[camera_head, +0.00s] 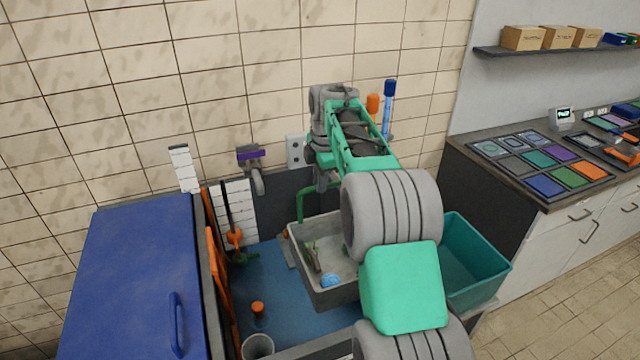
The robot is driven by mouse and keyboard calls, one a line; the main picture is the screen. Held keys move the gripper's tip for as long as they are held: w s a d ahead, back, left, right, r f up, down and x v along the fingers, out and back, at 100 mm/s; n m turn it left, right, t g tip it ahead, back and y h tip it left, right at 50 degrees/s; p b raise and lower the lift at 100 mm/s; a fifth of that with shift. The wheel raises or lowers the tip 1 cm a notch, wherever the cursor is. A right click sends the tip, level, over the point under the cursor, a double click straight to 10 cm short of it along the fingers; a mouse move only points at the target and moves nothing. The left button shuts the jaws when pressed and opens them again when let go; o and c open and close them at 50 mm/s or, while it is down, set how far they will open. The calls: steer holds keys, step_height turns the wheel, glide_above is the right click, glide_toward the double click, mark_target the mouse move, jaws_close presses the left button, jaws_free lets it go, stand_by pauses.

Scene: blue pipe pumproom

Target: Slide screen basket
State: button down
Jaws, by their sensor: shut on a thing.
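The screen basket appears to be the grey open box (345,290) in the middle of the sunken blue-floored bay. Some green and brown scraps (312,257) and a light blue piece (331,281) lie in it. A green bar (301,204) rises at its far side. My gripper (323,187) points down at this far side and is shut, seemingly on the green bar. My own arm hides the fingertips' exact contact and the basket's right part.
A teal bin (480,262) stands right of the basket. A blue lid (132,275) with a handle is at left. Orange-edged boards (217,290), an orange-topped peg (258,309) and a white cup (257,346) stand left of the basket. A counter (520,195) is at right.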

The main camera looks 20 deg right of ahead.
steer(key=shift+r, duration=0.1)
steer(key=c, duration=1.4)
jaws_free()
step_height(320, 180, up, 8)
steer(key=s, duration=0.1)
steer(key=shift+s+f, duration=0.25)
